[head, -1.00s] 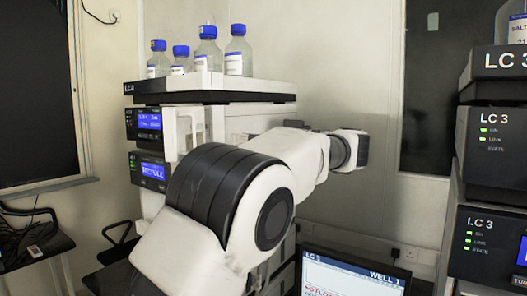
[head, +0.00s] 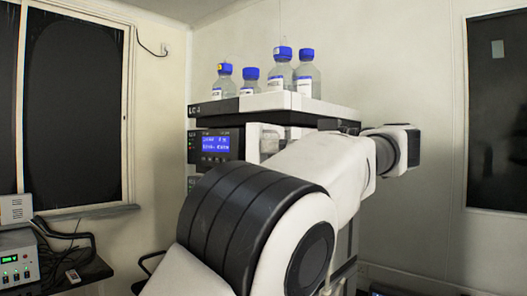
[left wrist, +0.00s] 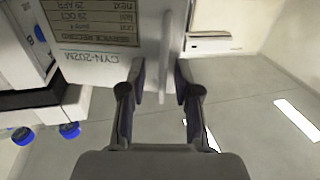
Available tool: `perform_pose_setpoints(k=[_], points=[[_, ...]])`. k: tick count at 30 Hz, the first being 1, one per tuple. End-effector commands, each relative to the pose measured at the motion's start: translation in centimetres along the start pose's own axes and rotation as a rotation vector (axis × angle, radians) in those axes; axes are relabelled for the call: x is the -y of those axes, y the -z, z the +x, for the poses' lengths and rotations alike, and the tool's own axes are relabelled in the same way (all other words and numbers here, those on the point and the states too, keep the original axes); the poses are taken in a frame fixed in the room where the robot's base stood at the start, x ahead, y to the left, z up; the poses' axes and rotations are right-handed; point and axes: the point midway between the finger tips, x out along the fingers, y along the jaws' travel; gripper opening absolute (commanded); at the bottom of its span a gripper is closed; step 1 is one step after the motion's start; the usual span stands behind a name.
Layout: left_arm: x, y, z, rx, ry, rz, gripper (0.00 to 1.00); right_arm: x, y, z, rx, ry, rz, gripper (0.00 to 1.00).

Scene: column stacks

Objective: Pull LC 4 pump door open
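The LC 4 stack (head: 265,103) stands behind my left arm in the head view, with a lit blue display on its front. My arm hides much of its lower part, and I cannot make out the pump door there. The left wrist view is upside down. It shows a white panel (left wrist: 150,40) with a service record label (left wrist: 92,22), and a pale upright bar (left wrist: 178,60), perhaps a door handle. My left gripper (left wrist: 165,90) is open, with the bar between its fingers, closer to the right one. Contact is not clear. My right gripper is not in view.
Several blue-capped bottles (head: 280,72) stand on top of the stack. A dark bench (head: 75,275) with a grey instrument (head: 20,262) and cables is at the left.

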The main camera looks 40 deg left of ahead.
Motion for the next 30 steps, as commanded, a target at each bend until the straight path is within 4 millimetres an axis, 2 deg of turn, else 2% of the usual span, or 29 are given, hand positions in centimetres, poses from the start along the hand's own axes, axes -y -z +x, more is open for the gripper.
perform_pose_setpoints(k=[5,8,30], points=[[-0.01,0.02,-0.05,-0.001,-0.001,0.0,0.32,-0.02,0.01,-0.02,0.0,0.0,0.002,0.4],[-0.02,0.01,-0.02,-0.001,-0.001,0.0,0.0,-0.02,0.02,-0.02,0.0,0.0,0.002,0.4],[-0.14,0.14,0.03,-0.003,-0.006,-0.002,0.0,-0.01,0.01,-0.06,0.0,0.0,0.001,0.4]])
